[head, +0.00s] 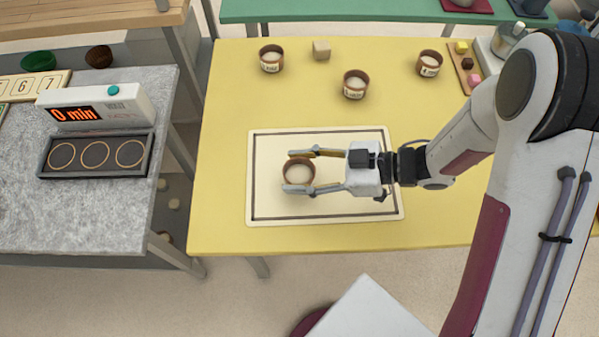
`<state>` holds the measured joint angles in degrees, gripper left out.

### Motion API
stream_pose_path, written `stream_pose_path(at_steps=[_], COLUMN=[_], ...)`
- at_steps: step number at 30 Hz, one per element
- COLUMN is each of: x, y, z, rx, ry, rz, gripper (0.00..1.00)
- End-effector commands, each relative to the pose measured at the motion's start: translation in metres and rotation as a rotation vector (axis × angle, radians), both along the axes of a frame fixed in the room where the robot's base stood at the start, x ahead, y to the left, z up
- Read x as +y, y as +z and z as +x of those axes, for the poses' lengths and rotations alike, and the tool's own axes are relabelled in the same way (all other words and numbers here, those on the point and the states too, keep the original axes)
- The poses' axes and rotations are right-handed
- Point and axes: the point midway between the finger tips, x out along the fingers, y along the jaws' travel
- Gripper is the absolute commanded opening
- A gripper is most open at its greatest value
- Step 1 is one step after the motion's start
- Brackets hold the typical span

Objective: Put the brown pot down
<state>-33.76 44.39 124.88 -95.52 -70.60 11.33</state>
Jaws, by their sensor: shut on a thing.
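The brown pot (299,172) shows in the head view, with pale contents inside its brown rim. My gripper (294,172) reaches in from the right and is shut on it, one finger on the far side and one on the near side. The pot is over the left half of a cream mat (345,212) with a dark border line. From this high angle I cannot tell whether the pot touches the mat or is held just above it. The fingers hide part of the pot's sides.
Similar brown pots stand on the yellow table (225,190) at the back left (271,58), back middle (355,84) and back right (429,64). A small beige cube (321,49) is among them. A timer (95,104) reading "0 min" stands on the grey counter left.

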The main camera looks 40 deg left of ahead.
Motion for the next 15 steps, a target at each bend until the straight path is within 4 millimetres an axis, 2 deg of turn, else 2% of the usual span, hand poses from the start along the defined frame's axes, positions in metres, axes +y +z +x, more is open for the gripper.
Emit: stream_pose_path(at_steps=[6,15], x=[0.000,0.000], y=[-0.018,-0.022], z=[0.000,0.000], rx=[0.002,0.000], ry=[-0.002,-0.001], rz=[0.000,0.002], gripper=[0.20,0.20])
